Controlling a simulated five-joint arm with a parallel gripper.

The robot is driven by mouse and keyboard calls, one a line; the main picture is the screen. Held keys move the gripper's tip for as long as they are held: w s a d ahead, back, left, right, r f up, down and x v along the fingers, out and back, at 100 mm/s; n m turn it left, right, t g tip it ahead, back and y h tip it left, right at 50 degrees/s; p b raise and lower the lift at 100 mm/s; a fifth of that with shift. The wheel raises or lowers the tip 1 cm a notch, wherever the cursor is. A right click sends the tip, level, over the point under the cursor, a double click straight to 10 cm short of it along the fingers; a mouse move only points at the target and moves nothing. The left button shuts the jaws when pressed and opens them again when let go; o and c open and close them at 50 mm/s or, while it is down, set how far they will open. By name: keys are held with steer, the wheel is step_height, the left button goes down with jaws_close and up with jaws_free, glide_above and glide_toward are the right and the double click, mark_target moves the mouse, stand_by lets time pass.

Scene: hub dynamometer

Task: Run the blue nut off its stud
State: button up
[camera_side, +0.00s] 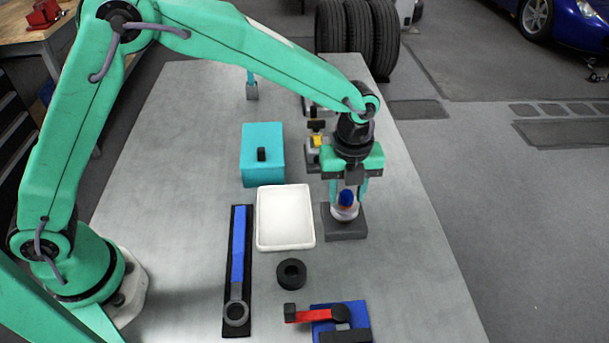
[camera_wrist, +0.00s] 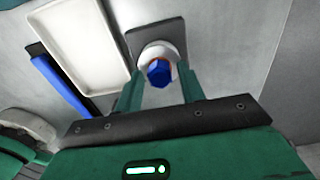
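The blue nut (camera_side: 346,197) sits at the top of a pale, round hub (camera_side: 344,213) on a dark square base (camera_side: 346,233). In the wrist view the blue hex nut (camera_wrist: 159,72) shows in front of the white hub (camera_wrist: 152,50) and its grey plate (camera_wrist: 143,34). My gripper (camera_side: 348,190) points down over the hub. Its two fingers stand on either side of the nut, and in the wrist view (camera_wrist: 162,88) gaps show between fingers and nut. The gripper is open. The stud is hidden by the nut.
A white tray (camera_side: 285,218) lies just left of the base. A teal box (camera_side: 262,165) with a black knob stands behind it. A blue-handled wrench (camera_side: 238,260), a black ring (camera_side: 291,273) and a red-levered blue fixture (camera_side: 340,315) lie nearer. Table to the right is clear.

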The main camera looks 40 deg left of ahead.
jaws_close()
steer(key=n, duration=1.1)
steer(key=shift+r+n, duration=0.1)
steer(key=shift+n, duration=0.3)
steer(key=n, duration=0.5)
steer(key=shift+n, duration=0.4)
steer(key=n, duration=0.6)
steer(key=shift+r, duration=0.1)
steer(key=shift+o, duration=0.3)
jaws_free()
